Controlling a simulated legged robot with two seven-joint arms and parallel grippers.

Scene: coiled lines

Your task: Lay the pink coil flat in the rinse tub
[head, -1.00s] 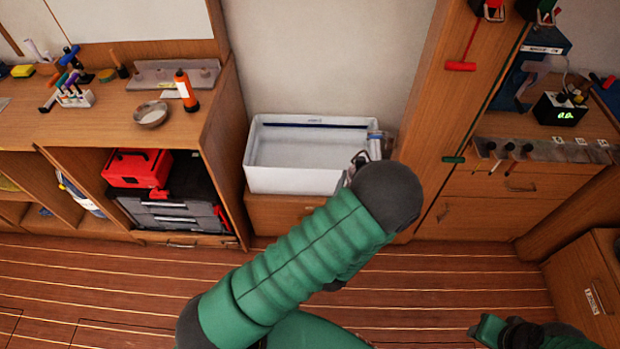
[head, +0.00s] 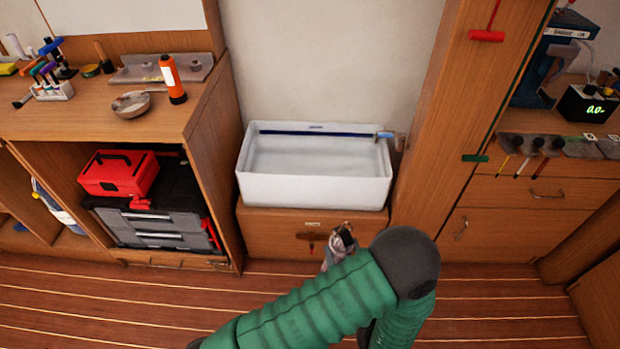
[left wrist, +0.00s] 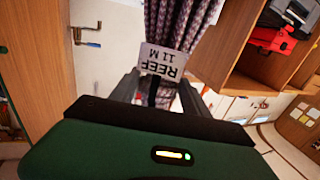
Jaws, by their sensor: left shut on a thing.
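The white rinse tub (head: 313,190) stands on a low wooden cabinet against the wall, with no coil seen in it. My left gripper (head: 341,241) is in front of that cabinet, below the tub's front rim in the head view. In the left wrist view, my left gripper (left wrist: 158,92) is shut on a pinkish-mauve, dark-flecked rope coil (left wrist: 178,22). A white tag reading REEF 11 M (left wrist: 163,62) is on the coil at the fingers. In the head view my arm hides most of the coil. My right gripper is out of view.
A tap (head: 386,135) sits at the tub's back right corner. A wooden workbench (head: 150,125) stands to the left and a wooden post (head: 465,120) to the right. The floor in front is clear.

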